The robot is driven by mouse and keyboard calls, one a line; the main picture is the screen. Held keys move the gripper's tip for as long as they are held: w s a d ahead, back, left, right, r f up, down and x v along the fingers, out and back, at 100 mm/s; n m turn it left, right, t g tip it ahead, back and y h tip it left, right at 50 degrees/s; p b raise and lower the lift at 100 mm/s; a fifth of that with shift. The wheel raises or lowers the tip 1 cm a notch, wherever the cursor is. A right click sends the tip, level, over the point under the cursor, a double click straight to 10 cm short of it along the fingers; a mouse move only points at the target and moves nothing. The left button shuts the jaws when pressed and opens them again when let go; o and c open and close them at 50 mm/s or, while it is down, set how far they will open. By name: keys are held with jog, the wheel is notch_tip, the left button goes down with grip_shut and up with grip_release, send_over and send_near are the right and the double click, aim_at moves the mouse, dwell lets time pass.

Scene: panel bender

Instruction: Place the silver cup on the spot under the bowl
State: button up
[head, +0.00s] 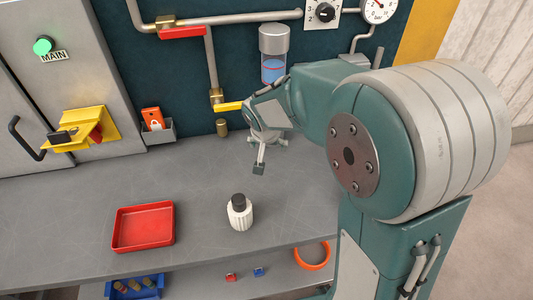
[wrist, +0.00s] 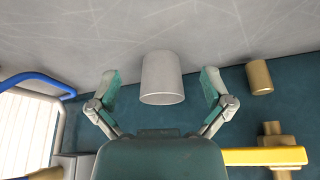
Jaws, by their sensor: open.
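The silver cup (wrist: 162,78) shows in the wrist view as a plain grey cylinder between the two fingers of my gripper. A gap shows on each side of it, so the fingers are apart from it. In the head view my gripper (head: 268,152) is open, low over the back of the bench, and the cup is hard to make out there. The bowl (head: 273,68), clear with blue liquid and a grey cap, hangs on the back wall just above my gripper. The spot under it is hidden by my gripper and arm.
A yellow lever (head: 228,106) and a brass cylinder (head: 222,128) are left of my gripper by the wall. A white bottle with a dark cap (head: 240,212) and a red tray (head: 143,227) stand nearer the front. The bench between is clear.

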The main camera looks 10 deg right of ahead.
jog(key=s, duration=0.1)
jog(key=s+a, duration=0.1)
jog(key=s, duration=0.1)
jog(key=s+d+r+n, duration=0.2)
jog(key=s+r, duration=0.4)
jog(key=s, duration=0.4)
jog(key=s+d+r+n+t+y, duration=0.1)
jog(key=s+d+r+n, duration=0.1)
jog(key=s+r, duration=0.4)
jog(key=s, duration=0.5)
jog(key=shift+d+r+y, duration=0.15)
jog(key=shift+d+y, duration=0.1)
jog(key=shift+y, duration=0.05)
jog(key=shift+w, duration=0.1)
